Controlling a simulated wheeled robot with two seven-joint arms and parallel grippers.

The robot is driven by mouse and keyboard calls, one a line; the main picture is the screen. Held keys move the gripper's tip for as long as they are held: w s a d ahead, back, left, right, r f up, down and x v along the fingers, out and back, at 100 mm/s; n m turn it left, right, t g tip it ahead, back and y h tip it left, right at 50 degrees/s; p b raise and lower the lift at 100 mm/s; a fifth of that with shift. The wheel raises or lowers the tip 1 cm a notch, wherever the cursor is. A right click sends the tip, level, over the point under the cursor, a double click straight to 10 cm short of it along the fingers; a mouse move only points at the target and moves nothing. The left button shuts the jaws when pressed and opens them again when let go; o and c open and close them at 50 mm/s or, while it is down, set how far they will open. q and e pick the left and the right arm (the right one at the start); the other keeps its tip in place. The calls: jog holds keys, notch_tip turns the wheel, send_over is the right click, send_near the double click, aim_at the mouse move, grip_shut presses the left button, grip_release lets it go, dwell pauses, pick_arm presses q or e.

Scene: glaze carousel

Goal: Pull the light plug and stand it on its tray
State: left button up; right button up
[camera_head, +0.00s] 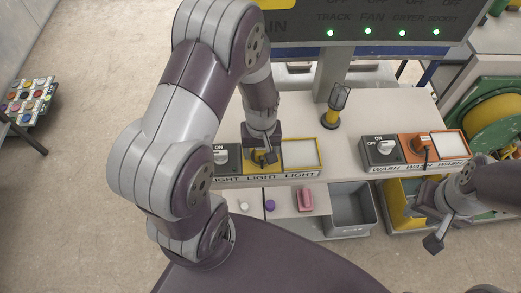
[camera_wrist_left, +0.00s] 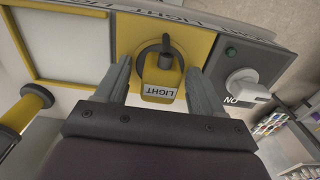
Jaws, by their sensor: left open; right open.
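The yellow light plug (camera_wrist_left: 160,78), marked LIGHT, sits at a round black socket on the yellow panel (camera_wrist_left: 133,30). In the left wrist view it lies between the two grey fingers of my left gripper (camera_wrist_left: 158,85), with visible gaps beside it. In the head view my left gripper (camera_head: 264,157) is over the light unit and hides most of the plug. The light tray (camera_head: 319,150), white with a yellow rim, is just right of the socket; it also shows in the left wrist view (camera_wrist_left: 107,45), empty.
A grey ON switch (camera_head: 222,156) stands left of the light socket. A grey bin (camera_head: 351,207) and small objects are on the lower shelf.

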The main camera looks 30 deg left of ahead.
dwell(0.3)
pick_arm(q)
grip_shut()
jog(key=shift+r+p, duration=3.05)
jog(key=shift+p, duration=0.05)
jog(key=shift+w+d, duration=0.1)
jog(key=shift+w+d, duration=0.9)
jog(key=shift+d, duration=0.6)
jog(key=shift+w+d, duration=0.95)
jog(key=shift+d, duration=0.6)
jog(key=shift+w+d, duration=0.9)
jog(key=shift+d, duration=0.6)
